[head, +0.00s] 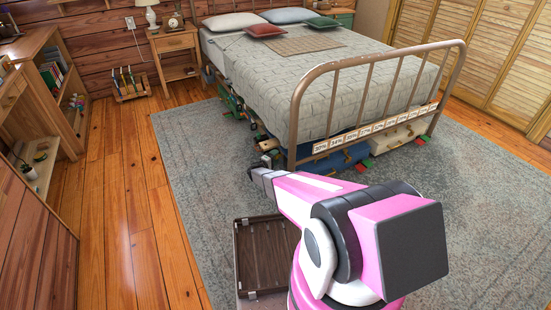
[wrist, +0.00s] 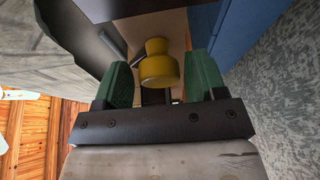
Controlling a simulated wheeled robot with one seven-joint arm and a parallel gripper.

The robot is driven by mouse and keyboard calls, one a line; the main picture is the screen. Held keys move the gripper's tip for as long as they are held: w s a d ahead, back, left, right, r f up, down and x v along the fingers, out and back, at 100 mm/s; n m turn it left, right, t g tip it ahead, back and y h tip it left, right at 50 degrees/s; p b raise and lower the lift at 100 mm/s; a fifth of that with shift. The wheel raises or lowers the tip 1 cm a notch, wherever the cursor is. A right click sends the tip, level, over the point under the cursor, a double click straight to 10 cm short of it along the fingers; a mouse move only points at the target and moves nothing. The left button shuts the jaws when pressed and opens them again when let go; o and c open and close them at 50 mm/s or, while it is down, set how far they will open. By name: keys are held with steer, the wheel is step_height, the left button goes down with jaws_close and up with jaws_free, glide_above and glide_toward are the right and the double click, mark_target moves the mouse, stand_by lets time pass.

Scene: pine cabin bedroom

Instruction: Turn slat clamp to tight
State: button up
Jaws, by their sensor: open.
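A yellow knob (wrist: 158,68), which I take to be the slat clamp, shows in the wrist view with a narrower neck and a wide rounded end. My gripper (wrist: 161,82) is open, with one green finger on each side of the knob. Gaps show between the knob and both fingers, so it is not gripped. A dark bar lies just behind the knob. In the head view my arm reaches to the foot of the bed (head: 300,75); the knob and my fingertips cannot be made out there. I see no mark showing the clamp's setting.
The bed's metal footboard (head: 385,80) rises close to my arm, with a row of labels (head: 375,131) along its low rail. A blue container (head: 338,162) and a pale case (head: 398,135) sit under the bed. A slatted brown tray (head: 262,255) lies at the front. The rug (head: 185,155) is clear at left.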

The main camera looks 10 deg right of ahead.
steer(key=v, duration=1)
